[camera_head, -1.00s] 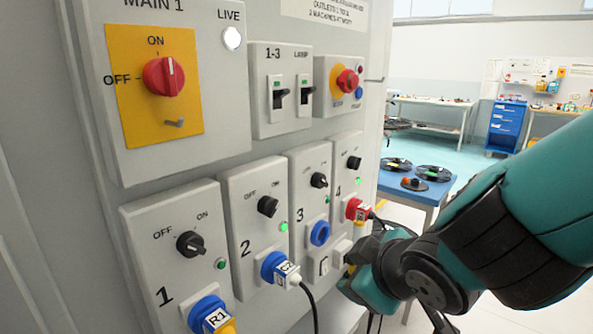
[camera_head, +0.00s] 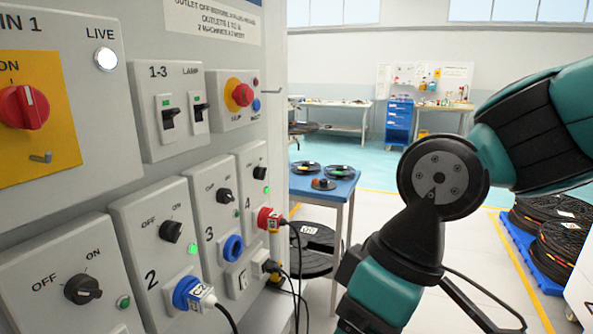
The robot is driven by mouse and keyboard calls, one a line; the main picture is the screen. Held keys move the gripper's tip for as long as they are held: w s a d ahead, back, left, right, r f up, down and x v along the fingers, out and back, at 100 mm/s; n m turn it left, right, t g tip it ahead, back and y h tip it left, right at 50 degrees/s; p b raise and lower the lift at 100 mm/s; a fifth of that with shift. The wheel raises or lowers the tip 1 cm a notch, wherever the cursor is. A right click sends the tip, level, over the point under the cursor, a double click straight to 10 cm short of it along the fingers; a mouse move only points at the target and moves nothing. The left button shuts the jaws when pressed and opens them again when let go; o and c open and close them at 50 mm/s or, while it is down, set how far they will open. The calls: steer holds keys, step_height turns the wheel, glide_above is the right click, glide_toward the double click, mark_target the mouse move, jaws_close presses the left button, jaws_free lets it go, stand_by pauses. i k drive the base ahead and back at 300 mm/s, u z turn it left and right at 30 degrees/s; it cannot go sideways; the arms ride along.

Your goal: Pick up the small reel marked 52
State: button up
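Two small black reels lie flat on a blue-topped table beyond the panel: a left one (camera_head: 306,168) and a right one (camera_head: 340,171). A smaller dark item with an orange part (camera_head: 323,184) sits in front of them. No number 52 is readable on any of these, so I cannot tell which is the marked reel. My arm comes in from the right and bends down at a round joint in front of the floor beyond. Its lower part runs out of the bottom of the picture, and my gripper is not seen.
A grey panel with switches and plugged cables (camera_head: 190,296) fills the left. The blue table (camera_head: 341,190) stands past it, with a large labelled reel (camera_head: 316,262) beneath. Large reels (camera_head: 566,245) rest on a blue pallet (camera_head: 521,237) at right. Benches and a blue cabinet (camera_head: 399,122) stand behind.

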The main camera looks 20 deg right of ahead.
mark_target(306, 167)
steer(key=z, duration=1.3)
steer(key=i, duration=4.95)
steer(key=u, duration=2.65)
steer(key=i, duration=0.45)
steer(key=z, duration=0.1)
